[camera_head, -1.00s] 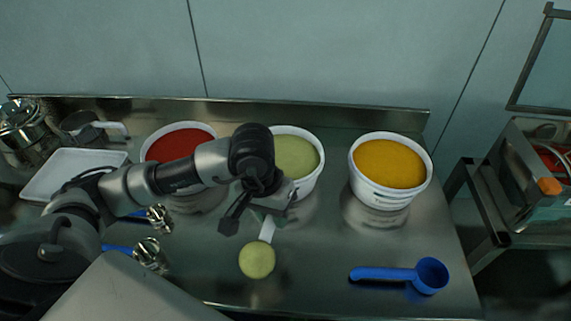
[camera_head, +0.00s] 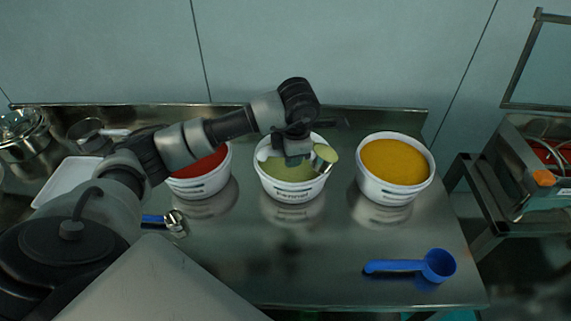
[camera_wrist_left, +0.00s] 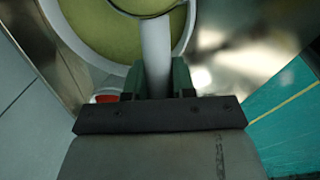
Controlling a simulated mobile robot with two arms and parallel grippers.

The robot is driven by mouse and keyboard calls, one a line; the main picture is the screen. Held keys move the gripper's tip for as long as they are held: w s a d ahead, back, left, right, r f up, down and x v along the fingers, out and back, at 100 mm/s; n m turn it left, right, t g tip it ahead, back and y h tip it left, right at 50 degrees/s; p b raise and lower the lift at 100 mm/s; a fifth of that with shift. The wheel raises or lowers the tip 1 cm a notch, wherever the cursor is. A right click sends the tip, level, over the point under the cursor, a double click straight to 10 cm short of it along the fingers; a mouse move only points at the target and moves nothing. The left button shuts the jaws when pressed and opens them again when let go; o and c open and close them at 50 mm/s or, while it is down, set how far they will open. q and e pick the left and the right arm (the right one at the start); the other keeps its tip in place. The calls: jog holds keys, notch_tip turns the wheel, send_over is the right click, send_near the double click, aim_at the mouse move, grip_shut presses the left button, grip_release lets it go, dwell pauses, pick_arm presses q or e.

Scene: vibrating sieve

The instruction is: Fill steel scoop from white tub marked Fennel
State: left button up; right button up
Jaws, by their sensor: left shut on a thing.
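The white tub marked Fennel (camera_head: 292,194) stands in the middle of the steel table, holding pale green powder. My left gripper (camera_head: 298,152) is over this tub, shut on the light handle of the steel scoop (camera_head: 319,163). In the left wrist view the handle (camera_wrist_left: 157,55) runs up between the fingers (camera_wrist_left: 156,80). The green-filled bowl (camera_wrist_left: 145,5) is cut off at the top, with the tub behind it. My right gripper is not visible.
A tub of red powder (camera_head: 200,185) stands left, partly behind my arm, and a tub of yellow powder (camera_head: 393,190) stands right. A blue scoop (camera_head: 410,266) lies at front right. A small steel scoop with blue handle (camera_head: 174,221) lies at left. The table's front middle is clear.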

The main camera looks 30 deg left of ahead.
pick_arm(q)
jog(key=w+a+f+n+b, duration=0.1)
jog(key=f+n, duration=0.2)
jog(key=w+a+f+n+g+b, duration=0.1)
jog(key=f+n, duration=0.2)
jog(key=w+a+f+n+b, duration=0.1)
jog(key=f+n, duration=0.1)
jog(key=shift+a+f+n, duration=0.25)
jog(key=shift+f+n, duration=0.15)
jog(key=shift+s, duration=0.15)
notch_tip(320, 180, up, 7)
jog(key=s+t+y+b, duration=0.1)
jog(key=s+t, duration=0.1)
jog(key=t, duration=0.2)
jog(key=shift+n, duration=0.3)
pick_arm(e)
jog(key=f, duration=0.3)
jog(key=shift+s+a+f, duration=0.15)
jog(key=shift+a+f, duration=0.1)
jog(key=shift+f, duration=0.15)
pick_arm(q)
jog(key=shift+d+r, duration=0.1)
jog(key=shift+r, duration=0.05)
